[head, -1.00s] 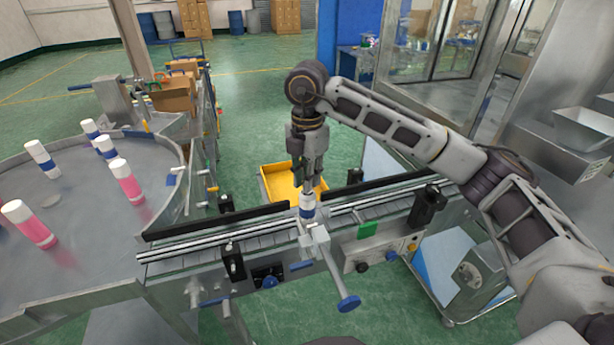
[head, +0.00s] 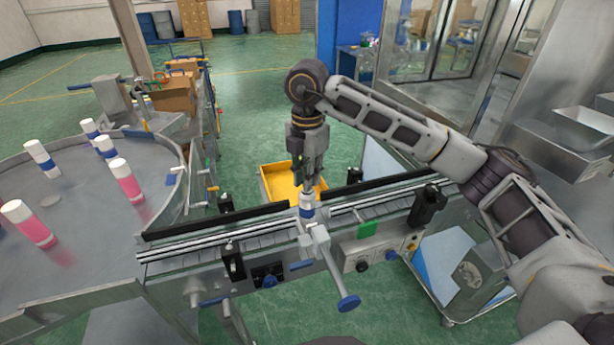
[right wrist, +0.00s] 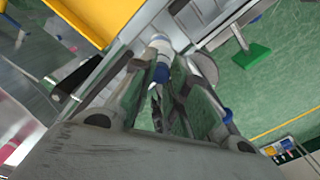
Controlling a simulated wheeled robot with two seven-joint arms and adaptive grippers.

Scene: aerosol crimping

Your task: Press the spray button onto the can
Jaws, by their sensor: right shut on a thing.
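A can (head: 306,211) with a blue band and white upper part stands upright at the clamp on the conveyor in the head view. It also shows in the right wrist view (right wrist: 161,72). My right gripper (head: 308,187) points straight down over the can's top, its fingers shut on a small piece, taken as the spray button. The fingers largely hide the button, and I cannot tell whether it is seated on the can. My left gripper is not in view.
The conveyor (head: 205,245) has black side rails and a blue-knobbed clamp lever (head: 348,303) in front. A yellow bin (head: 278,184) lies behind it. A round table (head: 85,235) at left carries several pink and blue cans.

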